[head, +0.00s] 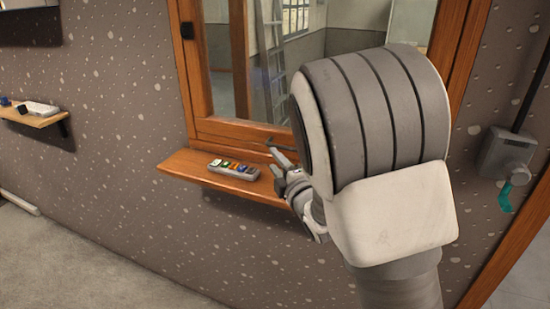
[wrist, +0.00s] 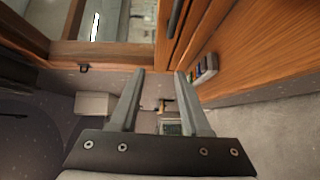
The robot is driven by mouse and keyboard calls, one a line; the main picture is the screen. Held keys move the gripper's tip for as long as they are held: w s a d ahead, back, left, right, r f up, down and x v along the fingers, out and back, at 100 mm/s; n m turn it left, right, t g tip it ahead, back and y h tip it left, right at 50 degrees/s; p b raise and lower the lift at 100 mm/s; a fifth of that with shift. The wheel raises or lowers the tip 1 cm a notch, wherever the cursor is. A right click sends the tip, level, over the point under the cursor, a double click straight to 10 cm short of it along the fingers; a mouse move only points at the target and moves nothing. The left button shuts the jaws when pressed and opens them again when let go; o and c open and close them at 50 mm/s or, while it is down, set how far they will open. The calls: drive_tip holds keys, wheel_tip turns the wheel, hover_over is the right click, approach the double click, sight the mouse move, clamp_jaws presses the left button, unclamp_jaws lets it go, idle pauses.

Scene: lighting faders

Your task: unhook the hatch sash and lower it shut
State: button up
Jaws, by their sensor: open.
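The hatch has an orange-brown wooden frame (head: 178,75) in the wall. Its lower rail (head: 225,130) runs just above a wooden ledge (head: 185,165). I cannot tell from these views how the sash sits or whether a hook holds it. A dark bar, perhaps a handle, shows in the wrist view (wrist: 178,17), ahead of my fingers. My gripper (head: 275,161) is at the right part of the ledge, close to the lower rail. In the wrist view my gripper (wrist: 159,75) is open, with nothing between its fingers. My arm hides the hatch's lower right.
A small grey panel with coloured buttons (head: 233,169) lies on the ledge, left of my gripper. A black fitting (head: 187,31) is on the left jamb. A small shelf (head: 40,120) is at far left.

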drive_tip(key=shift+w+a, duration=0.25)
drive_tip(key=shift+w, duration=0.15)
clamp_jaws()
idle(1.2)
unclamp_jaws()
